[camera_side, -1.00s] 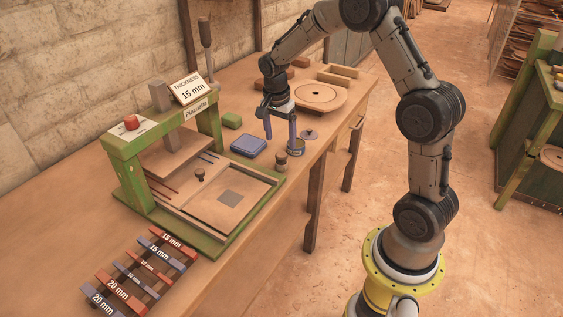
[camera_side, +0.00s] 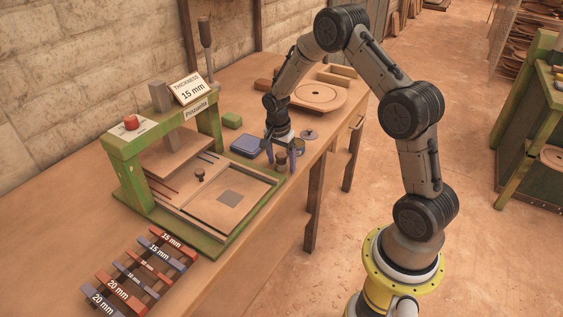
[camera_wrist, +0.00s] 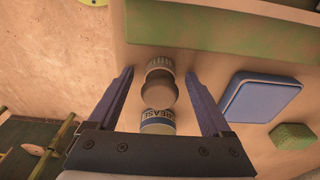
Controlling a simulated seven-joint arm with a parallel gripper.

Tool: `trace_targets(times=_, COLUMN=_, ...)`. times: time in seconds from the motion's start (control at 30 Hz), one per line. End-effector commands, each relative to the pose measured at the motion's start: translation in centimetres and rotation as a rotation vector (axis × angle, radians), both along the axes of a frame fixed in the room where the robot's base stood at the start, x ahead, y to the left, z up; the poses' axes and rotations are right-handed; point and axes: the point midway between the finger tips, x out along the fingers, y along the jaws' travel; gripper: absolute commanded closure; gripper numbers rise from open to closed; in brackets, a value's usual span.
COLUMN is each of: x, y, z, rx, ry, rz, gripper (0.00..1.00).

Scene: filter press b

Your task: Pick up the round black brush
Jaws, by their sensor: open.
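The round brush (camera_side: 281,161) stands on the bench near its front edge, beside the press. It looks like a dark brown round knob over a paler, ridged ring. In the wrist view the brush (camera_wrist: 159,90) lies between my two fingers, with a gap on each side. My gripper (camera_side: 280,164) is open and low over the brush, pointing down, with one finger on either side of it. Its fingers also show in the wrist view (camera_wrist: 159,74). Whether the fingertips reach the bench is hard to tell.
A grease tin (camera_wrist: 158,123) stands close to the brush, between the fingers' bases in the wrist view. A blue flat box (camera_side: 248,145) and a green block (camera_side: 232,120) lie to the left. The green press (camera_side: 122,172) stands nearby. A round wooden disc (camera_side: 318,96) lies behind.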

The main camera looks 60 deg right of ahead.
Motion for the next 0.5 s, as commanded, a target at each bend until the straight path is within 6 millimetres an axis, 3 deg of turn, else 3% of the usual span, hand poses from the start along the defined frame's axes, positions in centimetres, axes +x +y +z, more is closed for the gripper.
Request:
trace_targets(times=0.13, x=0.00, y=-0.01, z=0.03, rx=0.000, ry=0.000, rz=0.000, gripper=0.20)
trace_targets(times=0.5, x=0.00, y=0.01, z=0.06, rx=0.000, ry=0.000, rz=0.000, gripper=0.87)
